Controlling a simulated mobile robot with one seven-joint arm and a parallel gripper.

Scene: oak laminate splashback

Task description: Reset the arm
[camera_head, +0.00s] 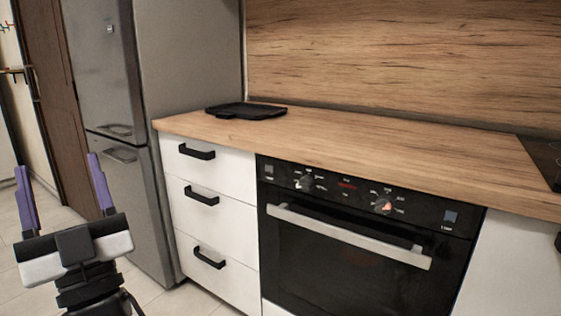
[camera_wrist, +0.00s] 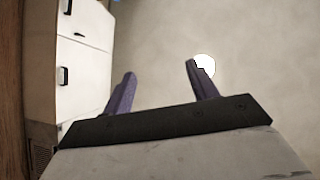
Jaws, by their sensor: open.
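My gripper (camera_head: 62,182) is at the lower left in the head view, in front of the fridge side of the room. Its two purple fingers stand wide apart with nothing between them. In the wrist view my gripper (camera_wrist: 158,80) also shows open and empty, with a plain pale surface beyond the fingers. It touches nothing that I can see.
A wooden counter (camera_head: 380,147) with a black tray (camera_head: 246,111) stands above white drawers (camera_head: 213,207) and a black oven (camera_head: 350,245). A grey fridge (camera_head: 112,120) stands left of the drawers. A black hob (camera_head: 545,155) is at the right. Tiled floor shows at the lower left.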

